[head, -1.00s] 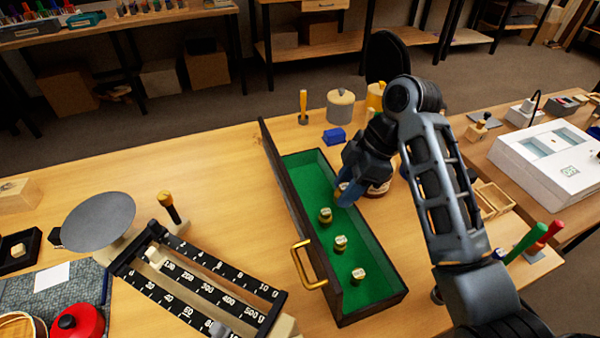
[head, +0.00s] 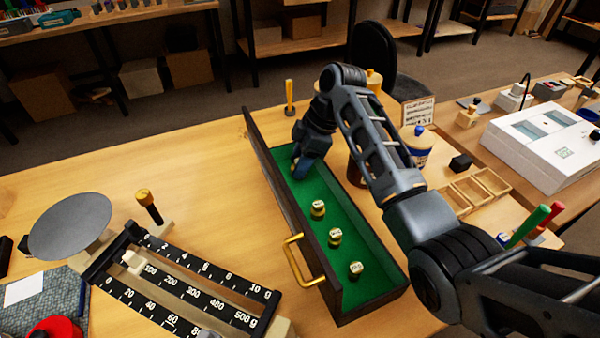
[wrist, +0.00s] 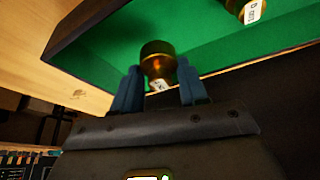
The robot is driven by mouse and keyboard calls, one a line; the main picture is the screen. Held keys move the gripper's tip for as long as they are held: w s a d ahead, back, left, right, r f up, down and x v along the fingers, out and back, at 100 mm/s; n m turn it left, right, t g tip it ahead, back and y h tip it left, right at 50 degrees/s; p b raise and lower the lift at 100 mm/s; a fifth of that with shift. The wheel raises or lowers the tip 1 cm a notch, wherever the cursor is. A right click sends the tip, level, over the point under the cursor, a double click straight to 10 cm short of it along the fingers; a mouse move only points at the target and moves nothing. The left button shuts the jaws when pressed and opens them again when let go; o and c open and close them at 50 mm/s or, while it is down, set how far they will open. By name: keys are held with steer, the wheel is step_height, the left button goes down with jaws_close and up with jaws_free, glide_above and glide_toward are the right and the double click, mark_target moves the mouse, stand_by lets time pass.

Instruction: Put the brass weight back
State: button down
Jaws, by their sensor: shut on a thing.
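My gripper (head: 300,168) reaches down into the far end of the open drawer (head: 376,302), which has a green lining and a brass handle. Three other labelled brass weights stand in a row in the drawer: one (head: 318,209), one (head: 335,237) and one (head: 356,270).
A balance (head: 190,285) with a round grey pan (head: 70,226) and black scales stands left of the drawer. A yellow-handled tool (head: 289,97) stands behind the drawer. Wooden trays (head: 470,192) and a jar (head: 418,146) are to the right.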

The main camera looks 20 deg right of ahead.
steer(key=shift+f, duration=2.05)
steer(key=shift+f, duration=0.15)
steer(key=c, duration=0.6)
jaws_free()
steer(key=v, duration=1.2)
steer(key=shift+b, duration=0.35)
